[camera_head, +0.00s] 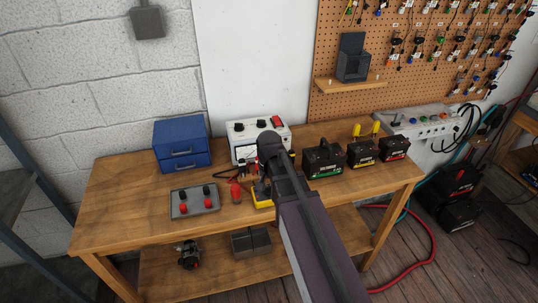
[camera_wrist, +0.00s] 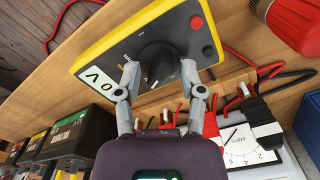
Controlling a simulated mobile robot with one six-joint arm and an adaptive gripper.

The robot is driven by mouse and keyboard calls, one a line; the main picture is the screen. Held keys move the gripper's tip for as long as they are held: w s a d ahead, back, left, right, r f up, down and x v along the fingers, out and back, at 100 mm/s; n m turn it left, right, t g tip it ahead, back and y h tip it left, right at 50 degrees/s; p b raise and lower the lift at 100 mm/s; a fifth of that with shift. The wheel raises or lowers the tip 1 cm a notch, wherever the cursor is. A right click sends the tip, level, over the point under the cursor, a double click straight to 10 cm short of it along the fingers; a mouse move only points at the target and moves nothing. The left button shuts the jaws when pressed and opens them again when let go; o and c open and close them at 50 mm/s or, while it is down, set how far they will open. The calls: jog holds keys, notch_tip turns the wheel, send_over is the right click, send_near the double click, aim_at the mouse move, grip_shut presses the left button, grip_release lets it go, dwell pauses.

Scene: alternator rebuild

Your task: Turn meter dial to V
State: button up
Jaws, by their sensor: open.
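The yellow meter (camera_wrist: 110,48) with a dark face lies on the bench in the wrist view. Its round black dial (camera_wrist: 157,58) has a white pointer mark that faces down toward my gripper. A pale display (camera_wrist: 97,82) on the meter shows rotated characters that look like 0 and V. My gripper (camera_wrist: 160,72) is open, with one finger on each side of the dial; I cannot tell whether they touch it. In the head view the meter (camera_head: 262,204) is mostly hidden behind my arm, and the fingers are hardly visible.
Red and black clips and leads (camera_wrist: 250,92) and an analog gauge (camera_wrist: 236,138) lie close to the meter. Several batteries (camera_head: 323,160) stand to the right. The bench's left front (camera_head: 110,225) is clear.

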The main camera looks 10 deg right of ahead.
aim_at(269, 186)
jog(key=n, duration=0.5)
jog(key=shift+r+n, duration=0.1)
jog(key=shift+n, duration=0.3)
notch_tip(269, 186, up, 14)
jog(key=p, duration=1.3)
jog(key=shift+f+p, duration=0.2)
jog(key=shift+p, duration=0.2)
jog(key=s+d+f+b, duration=0.2)
jog(key=s+f+b, duration=0.3)
jog(key=s, duration=0.4)
jog(key=shift+s+d+m, duration=0.2)
jog(key=shift+s+m, duration=0.05)
jog(key=shift+m, duration=0.15)
